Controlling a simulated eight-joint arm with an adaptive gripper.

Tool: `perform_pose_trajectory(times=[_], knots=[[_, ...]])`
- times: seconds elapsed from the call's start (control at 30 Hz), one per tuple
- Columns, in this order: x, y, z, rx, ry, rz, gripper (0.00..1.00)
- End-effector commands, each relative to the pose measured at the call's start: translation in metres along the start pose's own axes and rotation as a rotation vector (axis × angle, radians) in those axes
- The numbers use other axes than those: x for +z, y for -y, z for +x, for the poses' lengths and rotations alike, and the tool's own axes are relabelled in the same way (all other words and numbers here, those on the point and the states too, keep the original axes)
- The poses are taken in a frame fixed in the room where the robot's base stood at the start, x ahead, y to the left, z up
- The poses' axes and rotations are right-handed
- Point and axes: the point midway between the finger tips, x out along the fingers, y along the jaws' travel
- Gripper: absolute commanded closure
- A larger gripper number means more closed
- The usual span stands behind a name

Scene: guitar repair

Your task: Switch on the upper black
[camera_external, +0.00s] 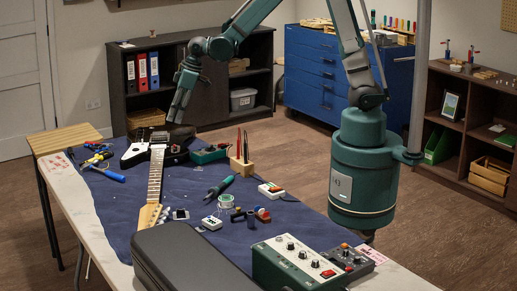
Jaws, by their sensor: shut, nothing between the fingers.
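A dark box with knobs (348,262), which looks black or dark grey, stands at the front right of the table. It is beside a larger green box with knobs and a red switch (298,264). The switch positions are too small to read. I cannot tell which thing "the upper black" names. My gripper (176,119) points down over the far end of the table, above the body of a black and white electric guitar (140,148). It is shut and empty, far from both boxes.
A blue mat (112,200) covers much of the table (70,205). A large black case (190,262) lies at the front. Blue-handled tools (108,174), a wooden holder with upright tools (243,166) and several small parts lie about. Bare mat lies between them.

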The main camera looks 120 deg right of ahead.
Motion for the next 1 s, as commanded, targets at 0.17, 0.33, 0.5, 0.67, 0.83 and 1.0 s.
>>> perform_pose_trajectory(times=[0.17, 0.33, 0.5, 0.67, 0.83, 1.0], knots=[[0.003, -0.030, 0.022, 0.004, 0.010, 0.021, 1.00], [0.006, -0.046, 0.034, 0.005, 0.016, 0.030, 1.00], [0.008, -0.052, 0.038, 0.005, 0.019, 0.034, 1.00], [0.008, -0.053, 0.038, 0.005, 0.019, 0.035, 1.00], [0.008, -0.053, 0.038, 0.005, 0.019, 0.035, 1.00], [0.008, -0.053, 0.041, 0.005, 0.019, 0.035, 1.00]])
